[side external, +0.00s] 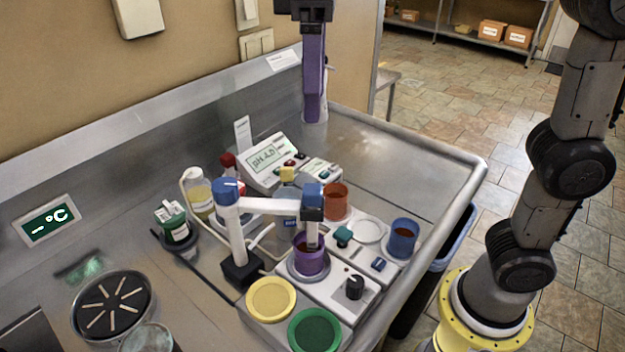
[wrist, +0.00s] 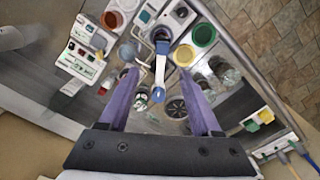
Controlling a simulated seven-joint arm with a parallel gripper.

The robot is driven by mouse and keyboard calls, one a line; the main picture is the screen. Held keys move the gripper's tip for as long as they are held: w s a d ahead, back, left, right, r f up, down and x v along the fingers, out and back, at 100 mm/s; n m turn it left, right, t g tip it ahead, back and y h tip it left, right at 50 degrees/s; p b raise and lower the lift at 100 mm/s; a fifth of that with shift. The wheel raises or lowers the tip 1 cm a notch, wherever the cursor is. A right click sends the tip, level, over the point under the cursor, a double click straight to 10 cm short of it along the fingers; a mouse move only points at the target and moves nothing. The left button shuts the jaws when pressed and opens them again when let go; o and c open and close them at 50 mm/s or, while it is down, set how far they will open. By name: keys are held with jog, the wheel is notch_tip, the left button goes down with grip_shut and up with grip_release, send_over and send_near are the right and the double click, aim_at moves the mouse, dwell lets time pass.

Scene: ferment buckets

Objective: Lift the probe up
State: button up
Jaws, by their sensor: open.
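The probe (side external: 312,236) hangs upright from the end of a white arm (side external: 270,206) on a blue-capped stand (side external: 230,220). Its lower end is inside a purple cup (side external: 312,262), so the tip is hidden. My gripper (side external: 314,118) is open and empty, with long purple fingers pointing down, well above and behind the probe in the side view. In the wrist view my gripper (wrist: 158,72) has its fingers spread on either side of the white stand arm, which lies far below, apart from them.
A pH meter (side external: 275,158), orange cup (side external: 337,201) and blue cup (side external: 403,238) stand around the probe. A yellow lid (side external: 270,299) and green lid (side external: 314,330) lie in front. A white bottle (side external: 199,196) stands left. The bench's back right is clear.

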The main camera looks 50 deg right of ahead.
aim_at(312, 188)
jog(key=f, duration=1.4)
jog(key=shift+a+f, duration=0.1)
jog(key=shift+a, duration=0.15)
grip_shut()
dwell(1.0)
